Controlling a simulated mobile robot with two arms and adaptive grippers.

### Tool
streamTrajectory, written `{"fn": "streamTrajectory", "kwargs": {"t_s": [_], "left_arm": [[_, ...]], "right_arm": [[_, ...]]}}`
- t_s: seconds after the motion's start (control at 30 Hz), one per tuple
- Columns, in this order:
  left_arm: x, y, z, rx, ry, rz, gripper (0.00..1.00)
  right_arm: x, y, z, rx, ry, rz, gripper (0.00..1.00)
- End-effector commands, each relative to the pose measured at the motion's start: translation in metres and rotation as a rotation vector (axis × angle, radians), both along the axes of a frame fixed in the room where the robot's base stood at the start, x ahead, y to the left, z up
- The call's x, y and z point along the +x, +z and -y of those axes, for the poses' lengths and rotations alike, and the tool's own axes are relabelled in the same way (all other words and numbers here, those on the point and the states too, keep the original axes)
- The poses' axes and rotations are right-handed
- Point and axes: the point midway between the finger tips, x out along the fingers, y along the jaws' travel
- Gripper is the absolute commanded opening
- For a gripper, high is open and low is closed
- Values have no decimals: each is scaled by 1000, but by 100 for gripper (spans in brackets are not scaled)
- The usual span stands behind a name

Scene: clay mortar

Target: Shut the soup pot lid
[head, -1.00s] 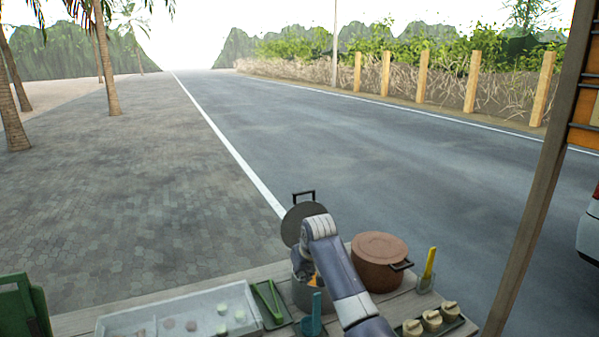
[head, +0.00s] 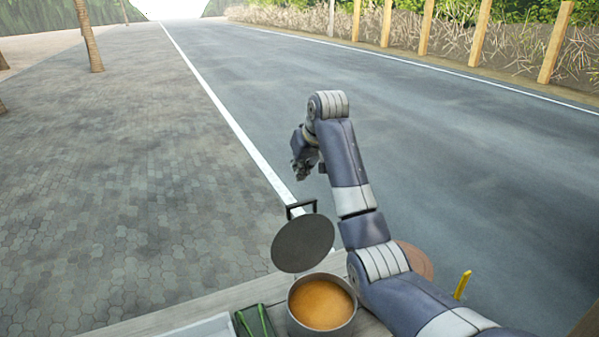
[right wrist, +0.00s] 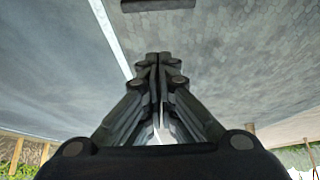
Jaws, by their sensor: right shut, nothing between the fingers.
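The soup pot (head: 350,318) is a grey metal pot of orange soup at the bottom of the head view. Its round dark lid (head: 303,245) stands open, tilted up at the pot's far side, with a black handle (head: 301,207) at its top edge. My right gripper (head: 300,174) is above and beyond the lid, apart from it, with nothing held. In the right wrist view my right gripper's fingers (right wrist: 160,62) are together. A dark bar (right wrist: 157,4) at that view's top edge may be the lid handle; I cannot tell. My left gripper is not in view.
A brown pot lid (head: 418,262) shows partly behind my right arm. A yellow-handled tool (head: 462,284) stands to its right. Green tongs (head: 262,322) lie on a dark tray left of the soup pot.

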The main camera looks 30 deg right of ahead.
Motion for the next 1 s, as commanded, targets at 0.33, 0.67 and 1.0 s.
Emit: {"fn": "streamTrajectory", "kwargs": {"t_s": [0.33,0.67,1.0], "left_arm": [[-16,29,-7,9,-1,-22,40],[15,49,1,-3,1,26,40],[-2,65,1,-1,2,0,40]], "right_arm": [[33,-53,1,1,1,-8,0],[37,-72,2,-1,-1,0,0],[12,-71,0,0,0,-2,0]]}}
